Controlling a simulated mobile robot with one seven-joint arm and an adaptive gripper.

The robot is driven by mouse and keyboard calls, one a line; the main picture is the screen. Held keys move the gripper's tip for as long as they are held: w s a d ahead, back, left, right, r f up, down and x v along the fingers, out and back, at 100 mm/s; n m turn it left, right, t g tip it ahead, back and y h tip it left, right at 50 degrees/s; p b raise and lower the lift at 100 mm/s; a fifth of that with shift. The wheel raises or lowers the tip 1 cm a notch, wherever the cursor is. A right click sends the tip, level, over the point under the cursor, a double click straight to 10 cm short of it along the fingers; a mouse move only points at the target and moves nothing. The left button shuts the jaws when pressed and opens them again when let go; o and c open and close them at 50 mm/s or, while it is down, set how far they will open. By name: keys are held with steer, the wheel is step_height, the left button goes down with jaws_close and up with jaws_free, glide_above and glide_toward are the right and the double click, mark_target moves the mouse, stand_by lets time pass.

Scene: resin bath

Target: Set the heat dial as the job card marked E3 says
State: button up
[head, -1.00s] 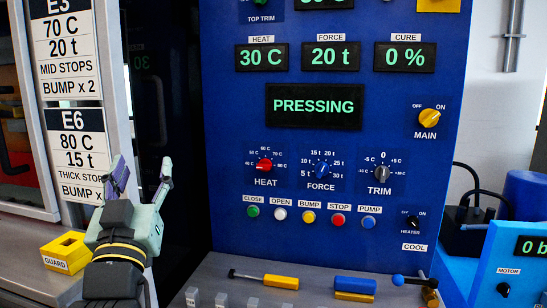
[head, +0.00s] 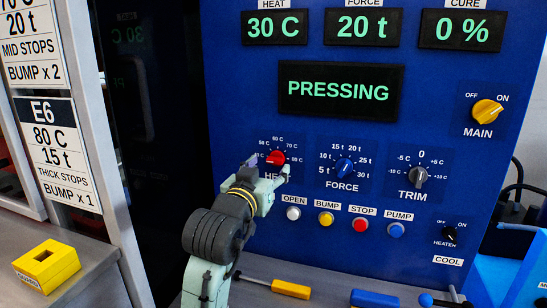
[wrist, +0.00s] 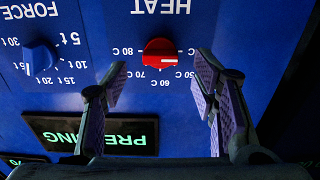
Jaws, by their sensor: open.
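The red heat dial (head: 276,157) is on the blue panel, and its white mark points left, toward the low end of its scale. It also shows upside down in the wrist view (wrist: 160,52), with 60 C, 70 C and 80 C readable. My gripper (head: 268,168) is open in front of the dial. In the wrist view its fingers (wrist: 160,78) stand either side of the dial with gaps. The E3 job card (head: 30,45) is at upper left, its heading cut off; it reads 70 C, 20 t, MID STOPS, BUMP x 2. The heat display (head: 274,27) reads 30 C.
The E6 card (head: 59,155) is below. The blue force dial (head: 344,167) and grey trim dial (head: 417,175) are to the right. Several buttons, including the red stop button (head: 360,225), sit below. A yellow guard block (head: 47,268) is on the bench. The screen (head: 339,91) reads PRESSING.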

mark_target(274, 162)
steer(key=shift+p+x, duration=0.5)
steer(key=shift+x, duration=1.65)
steer(key=shift+c, duration=0.3)
steer(key=c, duration=1.1)
